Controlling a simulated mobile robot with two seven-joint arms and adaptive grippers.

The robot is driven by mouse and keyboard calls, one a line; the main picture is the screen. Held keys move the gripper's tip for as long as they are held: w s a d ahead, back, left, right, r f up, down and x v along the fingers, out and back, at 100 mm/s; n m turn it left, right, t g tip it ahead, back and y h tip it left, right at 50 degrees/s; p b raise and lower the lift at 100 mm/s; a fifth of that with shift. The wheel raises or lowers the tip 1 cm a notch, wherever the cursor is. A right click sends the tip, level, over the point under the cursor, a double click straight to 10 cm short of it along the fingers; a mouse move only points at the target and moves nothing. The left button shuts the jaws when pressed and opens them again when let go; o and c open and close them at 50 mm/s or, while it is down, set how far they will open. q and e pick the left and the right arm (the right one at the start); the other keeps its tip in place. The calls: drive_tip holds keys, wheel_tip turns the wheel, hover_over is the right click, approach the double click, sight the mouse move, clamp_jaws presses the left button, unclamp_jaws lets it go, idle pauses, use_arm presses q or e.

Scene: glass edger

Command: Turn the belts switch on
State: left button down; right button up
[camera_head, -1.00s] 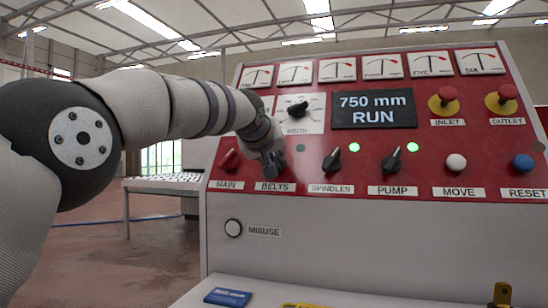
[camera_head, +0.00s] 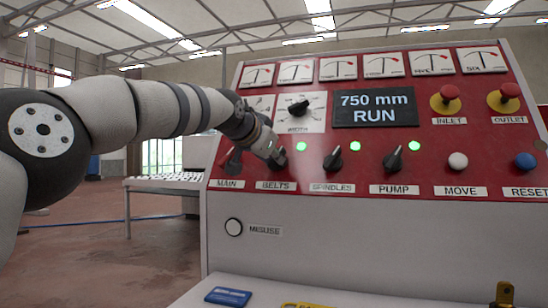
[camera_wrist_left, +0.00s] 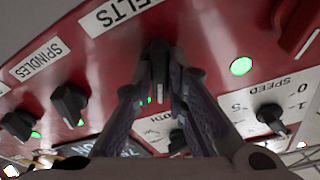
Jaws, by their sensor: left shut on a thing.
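The belts switch, a dark knob above the BELTS label (camera_head: 276,186), is mostly hidden by my left gripper (camera_head: 273,156) in the head view. In the left wrist view the belts switch (camera_wrist_left: 158,55) sits between the two fingertips of my left gripper (camera_wrist_left: 160,78), which is shut on it. The lamp (camera_head: 302,146) beside and above the belts switch glows green. My right gripper is not in view.
The main switch (camera_head: 231,161) is close left of the gripper. The spindles switch (camera_head: 334,159) and pump switch (camera_head: 393,160) are to the right, with green lamps. The display (camera_head: 375,109) reads 750 mm RUN. A blue card (camera_head: 228,296) lies on the ledge below.

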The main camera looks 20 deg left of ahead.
use_arm(q)
drive_tip(key=shift+m, duration=0.6)
drive_tip(key=c, duration=1.6)
unclamp_jaws()
drive_tip(key=shift+w, duration=0.15)
drive_tip(key=d+v, duration=0.1)
drive_tip(key=v, duration=0.6)
drive_tip(key=shift+s+a, duration=0.3)
drive_tip(key=shift+a, duration=0.25)
